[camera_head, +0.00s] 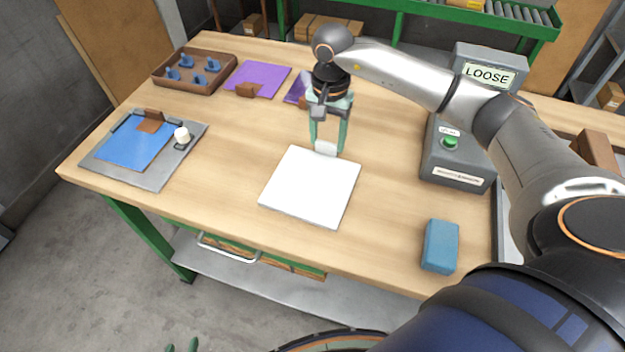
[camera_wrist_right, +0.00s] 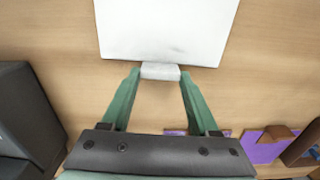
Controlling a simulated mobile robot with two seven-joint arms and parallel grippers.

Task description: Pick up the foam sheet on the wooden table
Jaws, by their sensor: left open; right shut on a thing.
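The foam sheet (camera_head: 311,187) is a white square with a small grey-white tab (camera_head: 326,149) on its far edge. It appears to lie flat on the wooden table (camera_head: 215,185), near the middle of its front half. My right gripper (camera_head: 327,148) reaches down from above, its green fingers on either side of the tab, shut on it. The right wrist view shows the sheet (camera_wrist_right: 165,30) and the tab (camera_wrist_right: 160,71) between the fingertips (camera_wrist_right: 160,74). Only the green fingertips of my left gripper (camera_head: 181,347) show, apart and empty, at the bottom edge, below and away from the table.
A grey plate (camera_head: 168,168) with a blue sheet (camera_head: 130,145) is at left. Behind are a brown tray (camera_head: 163,83) of blue pieces and purple sheets (camera_head: 268,78). A blue block (camera_head: 440,246) and a grey box with a green button (camera_head: 458,165) stand at right.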

